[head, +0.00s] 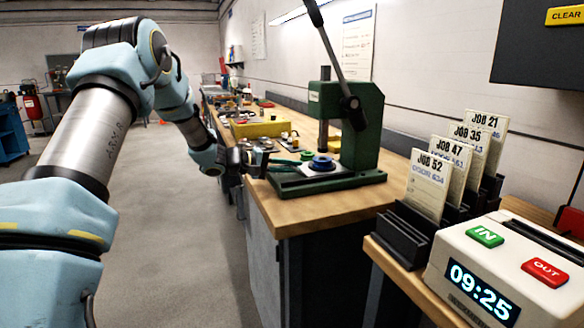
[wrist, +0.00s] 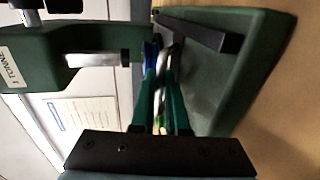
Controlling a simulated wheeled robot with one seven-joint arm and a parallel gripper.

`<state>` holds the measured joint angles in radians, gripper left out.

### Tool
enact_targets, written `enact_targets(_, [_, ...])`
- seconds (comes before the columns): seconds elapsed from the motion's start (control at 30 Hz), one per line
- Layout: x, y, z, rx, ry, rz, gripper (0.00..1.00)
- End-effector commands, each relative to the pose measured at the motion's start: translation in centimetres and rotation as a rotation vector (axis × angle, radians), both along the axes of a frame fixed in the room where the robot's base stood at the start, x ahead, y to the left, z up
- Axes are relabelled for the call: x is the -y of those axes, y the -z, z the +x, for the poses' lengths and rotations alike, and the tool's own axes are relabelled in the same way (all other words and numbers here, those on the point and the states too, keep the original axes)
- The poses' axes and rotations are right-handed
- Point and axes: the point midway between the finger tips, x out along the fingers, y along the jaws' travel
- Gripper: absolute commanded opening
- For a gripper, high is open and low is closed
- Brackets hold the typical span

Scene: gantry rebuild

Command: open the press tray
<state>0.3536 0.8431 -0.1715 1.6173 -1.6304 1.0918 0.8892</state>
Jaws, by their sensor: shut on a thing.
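The green press (head: 365,125) stands on the near end of the wooden bench, its long lever raised. At its foot is the press tray (head: 318,171), a pale plate with a blue round piece (head: 322,162) on it. My gripper (head: 298,163) reaches in from the left, low at the tray's left side. In the wrist view its green fingers (wrist: 162,55) are close together on a small part at the tray; the fingers hide most of that part. The green base (wrist: 250,70) and a dark bar (wrist: 200,30) lie just beyond.
A yellow bin (head: 260,128) and small parts stand farther along the bench (head: 300,212). Job cards in a dark rack (head: 405,235) and a time clock (head: 500,270) stand at the right. The floor (head: 185,230) left of the bench is clear.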

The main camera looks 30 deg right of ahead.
Motion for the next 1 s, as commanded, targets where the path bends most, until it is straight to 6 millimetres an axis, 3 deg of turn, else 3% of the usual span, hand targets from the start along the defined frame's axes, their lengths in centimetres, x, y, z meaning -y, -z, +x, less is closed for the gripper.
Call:
enact_targets(0.67, [-0.2,0.1,0.1,0.000,-0.001,0.001,0.00])
enact_targets(0.77, [-1.2,0.4,0.3,0.002,-0.003,0.000,0.00])
enact_targets(1.0, [-6.4,0.7,1.0,0.002,-0.007,0.000,0.00])
